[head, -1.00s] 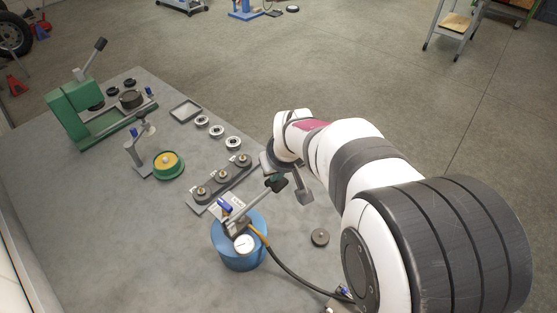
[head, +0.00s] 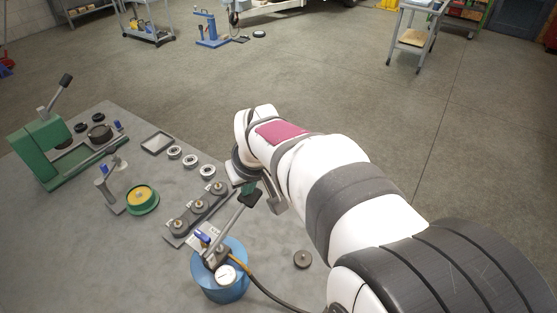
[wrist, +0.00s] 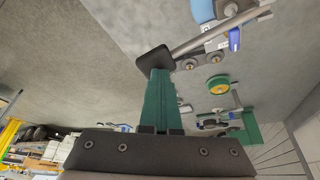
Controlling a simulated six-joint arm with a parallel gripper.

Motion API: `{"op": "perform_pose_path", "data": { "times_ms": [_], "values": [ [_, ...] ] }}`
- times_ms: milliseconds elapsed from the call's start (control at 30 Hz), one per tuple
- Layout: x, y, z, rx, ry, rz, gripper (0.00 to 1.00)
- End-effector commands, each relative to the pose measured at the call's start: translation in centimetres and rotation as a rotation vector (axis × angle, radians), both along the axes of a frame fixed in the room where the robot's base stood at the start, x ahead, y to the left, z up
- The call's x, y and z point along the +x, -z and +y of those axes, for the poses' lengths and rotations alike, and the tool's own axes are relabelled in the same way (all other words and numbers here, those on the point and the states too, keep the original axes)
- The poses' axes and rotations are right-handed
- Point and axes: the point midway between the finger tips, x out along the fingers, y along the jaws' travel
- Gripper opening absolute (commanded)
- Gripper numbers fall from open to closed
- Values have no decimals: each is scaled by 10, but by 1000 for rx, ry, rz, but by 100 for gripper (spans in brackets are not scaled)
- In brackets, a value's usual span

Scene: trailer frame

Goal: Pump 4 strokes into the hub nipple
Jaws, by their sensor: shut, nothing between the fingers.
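The blue grease pump (head: 222,290) stands on the bench with a round white gauge (head: 226,274). Its lever (head: 228,219) slopes up to a black grip (head: 250,197). Several dark hubs with brass nipples (head: 203,204) sit in a row on a grey fixture (head: 178,240) behind the pump. My gripper (head: 249,186) is beside the black grip. In the wrist view my green fingers (wrist: 163,90) are together, their tips at the black grip (wrist: 156,60), apparently touching it and not around it. The pump's dark hose (head: 268,288) runs to the lower right; its end is hidden.
A green press (head: 42,150), a green dish with a yellow centre (head: 142,199), pale rings (head: 191,161) and a grey tray (head: 157,142) stand at the left. A small dark disc (head: 303,259) lies right of the pump. Bare bench lies at the front left.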

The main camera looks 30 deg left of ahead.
Motion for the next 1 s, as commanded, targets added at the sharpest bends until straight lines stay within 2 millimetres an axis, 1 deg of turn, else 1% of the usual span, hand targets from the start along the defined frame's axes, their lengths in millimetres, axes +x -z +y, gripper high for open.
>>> {"op": "perform_pose_path", "data": {
  "times_ms": [533, 900, 1000],
  "values": [
    [1, 2, 0, 0, 0, -1, 0],
    [6, 22, -1, -1, 1, 1, 0],
    [7, 24, -1, -1, 1, 0, 0]
  ]
}}
